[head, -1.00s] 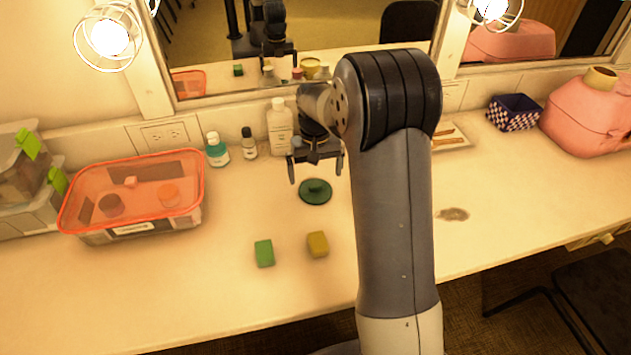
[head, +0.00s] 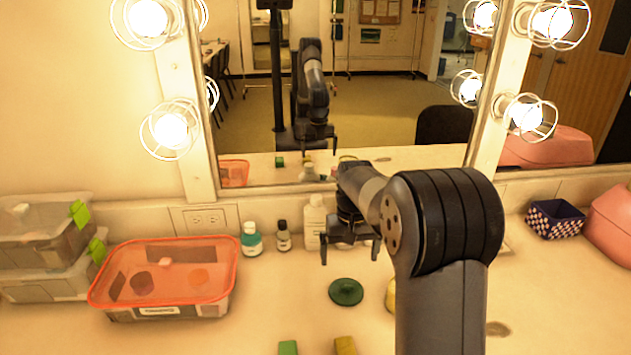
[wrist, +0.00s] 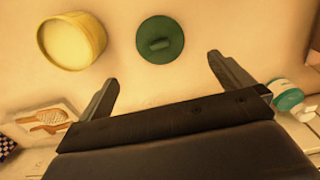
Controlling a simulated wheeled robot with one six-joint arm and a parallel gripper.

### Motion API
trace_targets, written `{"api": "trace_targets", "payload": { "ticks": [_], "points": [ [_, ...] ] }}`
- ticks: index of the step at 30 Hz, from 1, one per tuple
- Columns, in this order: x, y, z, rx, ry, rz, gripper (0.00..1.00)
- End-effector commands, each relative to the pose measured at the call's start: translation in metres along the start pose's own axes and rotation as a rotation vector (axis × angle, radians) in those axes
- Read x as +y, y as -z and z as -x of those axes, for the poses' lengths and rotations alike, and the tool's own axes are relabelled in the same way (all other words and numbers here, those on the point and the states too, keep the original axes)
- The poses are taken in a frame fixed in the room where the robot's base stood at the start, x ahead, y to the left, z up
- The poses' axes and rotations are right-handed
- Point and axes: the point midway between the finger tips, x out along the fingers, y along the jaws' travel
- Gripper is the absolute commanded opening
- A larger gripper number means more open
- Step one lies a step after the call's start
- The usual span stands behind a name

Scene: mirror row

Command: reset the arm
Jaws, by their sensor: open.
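My gripper (head: 350,257) is open and empty, its jaws pointing down above the counter. In the head view it hangs just behind a round dark green lid (head: 346,292). The wrist view shows nothing between my fingers (wrist: 162,68). The green lid with its raised knob (wrist: 160,40) lies beyond the fingertips there. A round yellow jar (wrist: 72,40) is beside the lid. In the head view most of the yellow jar (head: 390,296) is hidden by my arm.
An orange-lidded box (head: 165,278) and stacked clear bins (head: 45,235) stand at left. A teal bottle (head: 252,242), a dark-capped bottle (head: 283,238) and a white bottle (head: 315,225) line the mirror wall. A green block (head: 288,348) and a yellow block (head: 345,346) lie in front.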

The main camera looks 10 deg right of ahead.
Motion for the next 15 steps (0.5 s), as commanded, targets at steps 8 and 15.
{"api": "trace_targets", "payload": {
  "ticks": [8, 15],
  "points": [
    [0.0, -0.001, -0.053, -0.006, 0.0, 0.0, 1.0],
    [0.0, -0.001, -0.101, -0.005, 0.0, 0.0, 1.0]
  ]
}}
